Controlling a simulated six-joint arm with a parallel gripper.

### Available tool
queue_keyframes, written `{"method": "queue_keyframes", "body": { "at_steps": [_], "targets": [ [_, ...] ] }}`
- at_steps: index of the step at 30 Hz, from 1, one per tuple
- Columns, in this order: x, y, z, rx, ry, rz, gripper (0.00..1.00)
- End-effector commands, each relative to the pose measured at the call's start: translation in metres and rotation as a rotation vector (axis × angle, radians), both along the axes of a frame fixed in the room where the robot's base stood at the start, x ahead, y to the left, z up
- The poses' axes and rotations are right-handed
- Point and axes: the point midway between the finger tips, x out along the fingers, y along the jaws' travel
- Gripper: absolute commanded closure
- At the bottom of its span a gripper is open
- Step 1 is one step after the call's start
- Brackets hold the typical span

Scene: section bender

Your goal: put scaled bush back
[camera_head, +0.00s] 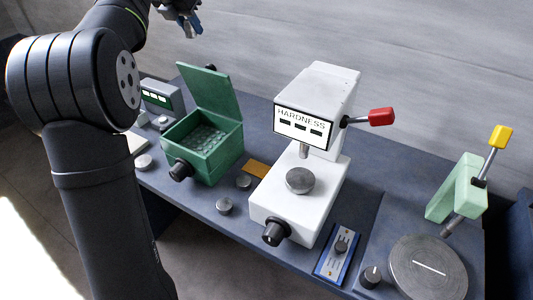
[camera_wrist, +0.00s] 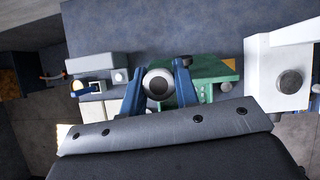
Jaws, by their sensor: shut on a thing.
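My gripper (camera_head: 183,22) is up at the top of the head view, above and behind the green box. In the wrist view its two blue fingers (camera_wrist: 159,88) are shut on a round grey bush (camera_wrist: 158,83) with a dark hole in its middle. The bush is held in the air and seen end-on. I cannot make out any scale markings on it. In the head view the bush is too small to tell apart from the fingers.
The green box (camera_head: 203,137) has its lid open. A display unit (camera_head: 161,97) stands left of it. A white hardness tester (camera_head: 300,205) with a red-knobbed lever stands mid-bench. Loose discs (camera_head: 224,206), a blue plate (camera_head: 333,266), a turntable (camera_head: 428,272) and a yellow-handled lever (camera_head: 500,137) also show.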

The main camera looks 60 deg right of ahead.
Motion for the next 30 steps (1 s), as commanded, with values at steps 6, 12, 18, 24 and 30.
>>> {"method": "queue_keyframes", "body": {
  "at_steps": [6,12,18,24,30],
  "targets": [
    [-0.06,-0.023,0.039,-0.001,-0.001,0.041,1.0],
    [-0.1,-0.048,0.007,0.006,0.003,0.017,1.0],
    [-0.133,-0.073,-0.062,0.007,0.004,-0.046,1.0],
    [-0.173,-0.091,-0.15,0.01,0.004,-0.108,1.0],
    [-0.182,-0.086,-0.235,0.007,0.002,-0.022,1.0]
  ]
}}
